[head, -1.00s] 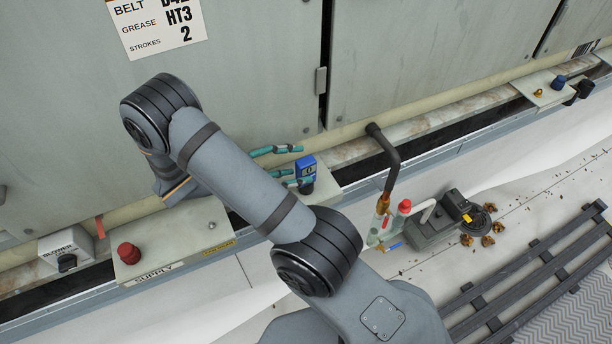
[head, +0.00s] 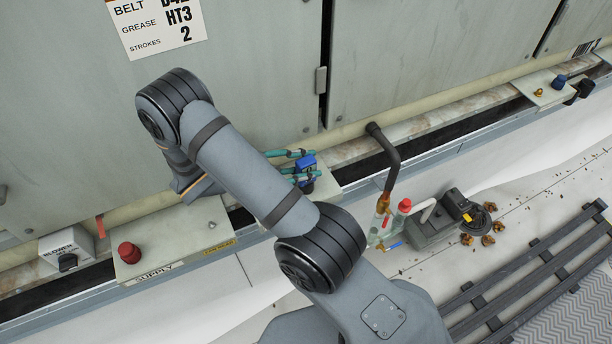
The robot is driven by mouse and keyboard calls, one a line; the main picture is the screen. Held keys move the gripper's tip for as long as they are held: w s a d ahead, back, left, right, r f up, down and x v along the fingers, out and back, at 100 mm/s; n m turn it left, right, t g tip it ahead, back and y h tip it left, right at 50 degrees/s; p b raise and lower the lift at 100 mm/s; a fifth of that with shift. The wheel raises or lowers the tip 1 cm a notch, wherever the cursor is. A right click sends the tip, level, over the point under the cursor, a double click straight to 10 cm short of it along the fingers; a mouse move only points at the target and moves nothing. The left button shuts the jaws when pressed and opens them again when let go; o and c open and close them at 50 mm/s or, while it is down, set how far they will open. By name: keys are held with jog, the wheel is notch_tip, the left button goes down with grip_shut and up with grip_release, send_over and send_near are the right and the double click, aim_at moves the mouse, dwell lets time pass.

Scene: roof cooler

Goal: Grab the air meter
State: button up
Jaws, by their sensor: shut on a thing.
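The air meter, a small blue device (head: 307,162), stands on a pale ledge plate at the foot of the grey cabinet wall. My gripper (head: 302,166), with teal fingers, reaches it from the left. The fingers are closed around the device, one above and one below in the picture. The device's face is mostly covered by the fingers. My forearm hides the gripper's base. A dark round knob or base shows just under the device.
A red button (head: 129,252) on the supply plate and a blower box (head: 67,249) are at left. Dark slats (head: 530,275) lie at lower right.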

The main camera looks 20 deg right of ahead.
aim_at(308, 159)
jog(key=c, duration=0.6)
grip_shut()
jog(key=shift+r, duration=0.1)
jog(key=shift+r, duration=0.5)
jog(key=r, duration=0.3)
jog(key=shift+s+d+r, duration=0.2)
jog(key=shift+d+r, duration=0.05)
jog(key=shift+d, duration=0.15)
jog(key=s+d+r+p, duration=0.1)
jog(key=s+d+r, duration=0.4)
jog(key=d, duration=0.4)
jog(key=shift+s+d+r, duration=0.15)
jog(key=shift+s+r, duration=0.2)
jog(key=shift+r, duration=0.35)
